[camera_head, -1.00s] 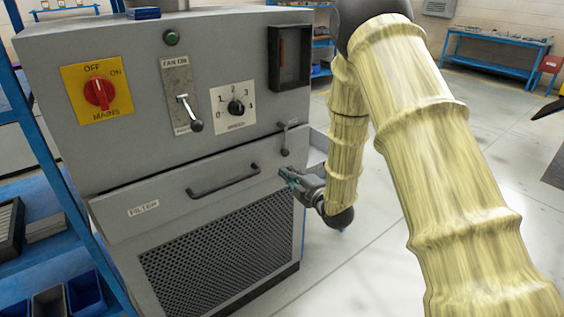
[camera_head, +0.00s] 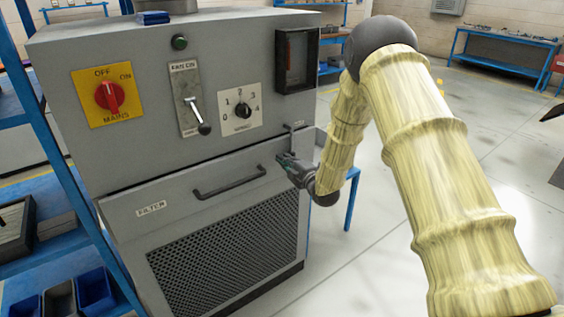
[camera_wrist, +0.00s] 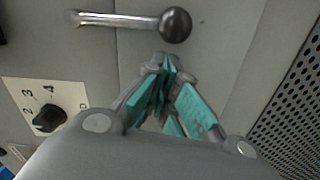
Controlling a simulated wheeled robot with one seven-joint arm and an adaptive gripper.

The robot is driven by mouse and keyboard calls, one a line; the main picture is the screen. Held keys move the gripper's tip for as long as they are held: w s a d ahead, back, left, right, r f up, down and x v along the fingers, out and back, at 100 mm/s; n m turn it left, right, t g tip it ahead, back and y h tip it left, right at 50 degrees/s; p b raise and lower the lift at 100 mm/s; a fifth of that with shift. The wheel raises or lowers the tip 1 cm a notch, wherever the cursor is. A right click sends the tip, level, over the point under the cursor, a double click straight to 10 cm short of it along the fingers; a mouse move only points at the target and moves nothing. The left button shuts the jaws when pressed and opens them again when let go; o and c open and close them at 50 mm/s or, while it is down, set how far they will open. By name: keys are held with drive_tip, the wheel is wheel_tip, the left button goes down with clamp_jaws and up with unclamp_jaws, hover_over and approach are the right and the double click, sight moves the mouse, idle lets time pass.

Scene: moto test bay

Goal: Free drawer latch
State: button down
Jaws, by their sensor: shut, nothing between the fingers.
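The drawer latch is a short metal bar with a dark ball knob, at the top of the wrist view (camera_wrist: 140,21). Its bar lies across the seam between the upper panel and the filter drawer front (camera_head: 125,222), with the knob on the drawer side. In the head view only its upper end (camera_head: 294,126) shows clearly; my gripper hides the rest. My gripper (camera_wrist: 168,62) is shut and empty, its teal-padded fingertips just short of the knob, with a small gap visible. In the head view my gripper (camera_head: 281,158) is close to the drawer's upper right corner.
The drawer handle (camera_head: 227,186) is left of my gripper. Above are the red mains switch (camera_head: 110,96), fan lever (camera_head: 196,116), speed dial (camera_head: 242,110) and a dark recessed box (camera_head: 297,60). A blue shelf rack (camera_head: 45,110) stands at left. The floor at right is mostly clear.

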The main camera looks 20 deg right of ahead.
drive_tip(key=shift+w+d, duration=0.15)
drive_tip(key=shift+d, duration=0.05)
drive_tip(key=shift+d+f, duration=0.1)
drive_tip(key=shift+f, duration=0.05)
idle(0.3)
